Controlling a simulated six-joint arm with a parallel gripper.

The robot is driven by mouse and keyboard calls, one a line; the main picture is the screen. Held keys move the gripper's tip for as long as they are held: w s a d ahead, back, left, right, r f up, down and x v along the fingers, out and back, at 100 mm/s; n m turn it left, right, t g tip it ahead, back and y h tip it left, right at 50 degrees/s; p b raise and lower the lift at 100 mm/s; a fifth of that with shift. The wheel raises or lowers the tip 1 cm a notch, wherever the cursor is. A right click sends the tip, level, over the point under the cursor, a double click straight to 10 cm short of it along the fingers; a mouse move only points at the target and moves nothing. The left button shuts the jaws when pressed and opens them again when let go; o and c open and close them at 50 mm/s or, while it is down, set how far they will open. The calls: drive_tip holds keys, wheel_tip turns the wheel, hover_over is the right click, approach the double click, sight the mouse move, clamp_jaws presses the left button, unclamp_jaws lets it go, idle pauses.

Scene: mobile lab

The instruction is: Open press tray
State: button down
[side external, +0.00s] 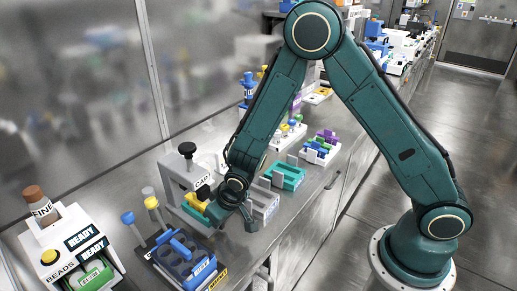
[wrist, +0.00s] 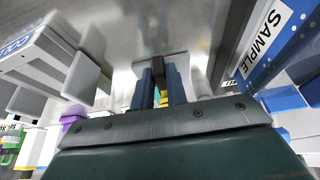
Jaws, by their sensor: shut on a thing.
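The press (side external: 178,182), a grey block frame with a black knob on top and a "CAP" label, stands against the back wall side of the bench in the side external view. A yellow piece (side external: 196,201) shows low in its opening. My gripper (side external: 222,212) is low at the press's front right, and my wrist hides part of the press. In the wrist view my two blue-grey fingers (wrist: 160,88) are shut on a small dark block (wrist: 157,68), which looks like the press tray's handle. Most of the tray is hidden.
Close to my gripper stand a blue tube rack (side external: 180,258) on the left and a white labelled box (side external: 264,203) on the right. A teal holder (side external: 288,177) is farther right. A white bead machine (side external: 65,240) stands at the far left. The bench edge is near.

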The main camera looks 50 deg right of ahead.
drive_tip(key=s, duration=0.9)
drive_tip(key=shift+s, duration=0.35)
drive_tip(key=c, duration=1.4)
unclamp_jaws()
drive_tip(key=shift+r, duration=0.15)
drive_tip(key=shift+s+r, duration=0.15)
drive_tip(key=shift+r, duration=0.3)
drive_tip(key=v, duration=1.2)
drive_tip(key=shift+s, duration=0.15)
drive_tip(key=shift+r, duration=0.2)
